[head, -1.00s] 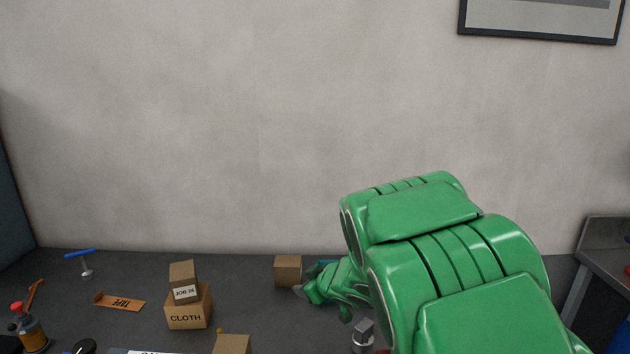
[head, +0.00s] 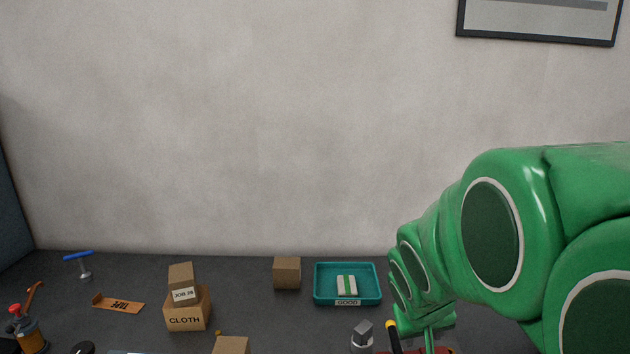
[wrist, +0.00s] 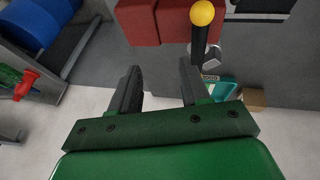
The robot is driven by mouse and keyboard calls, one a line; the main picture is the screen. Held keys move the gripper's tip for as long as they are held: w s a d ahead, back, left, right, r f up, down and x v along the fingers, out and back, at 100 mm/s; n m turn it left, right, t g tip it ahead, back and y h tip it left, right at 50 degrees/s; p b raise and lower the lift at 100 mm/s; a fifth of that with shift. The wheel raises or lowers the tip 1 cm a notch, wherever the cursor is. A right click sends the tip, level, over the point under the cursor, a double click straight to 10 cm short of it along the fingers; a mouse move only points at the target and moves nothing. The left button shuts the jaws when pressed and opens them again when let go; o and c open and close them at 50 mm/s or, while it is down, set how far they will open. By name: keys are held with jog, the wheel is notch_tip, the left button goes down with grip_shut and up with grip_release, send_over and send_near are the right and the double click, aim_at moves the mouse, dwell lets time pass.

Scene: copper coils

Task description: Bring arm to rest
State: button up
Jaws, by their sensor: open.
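My green arm (head: 480,235) reaches in from the right in the head view, bent over the right part of the dark table. My gripper (wrist: 160,80) shows in the wrist view with its two dark fingers apart and nothing between them. In the head view the gripper is only partly seen low at the right, cut off by the bottom edge. A teal tray (head: 320,297) marked GOOD stands left of the arm with a white and green item (head: 347,285) in it.
A black lever with a yellow ball (wrist: 202,13) and red blocks (wrist: 137,22) are close to the gripper. A cardboard box (head: 287,273), stacked boxes (head: 186,308), an orange strip (head: 118,304) and a blue-handled tool (head: 79,257) stand left. A blue roll (wrist: 40,20) is at the wrist view's left.

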jog(key=s+a+g+y, duration=0.1)
jog(key=s+a+g, duration=0.1)
jog(key=s, duration=0.9)
jog(key=s+a+g+y, duration=0.1)
jog(key=s+g, duration=0.3)
jog(key=s, duration=0.8)
jog(key=shift+s+a+r+m+y, duration=0.3)
jog(key=shift+a, duration=0.55)
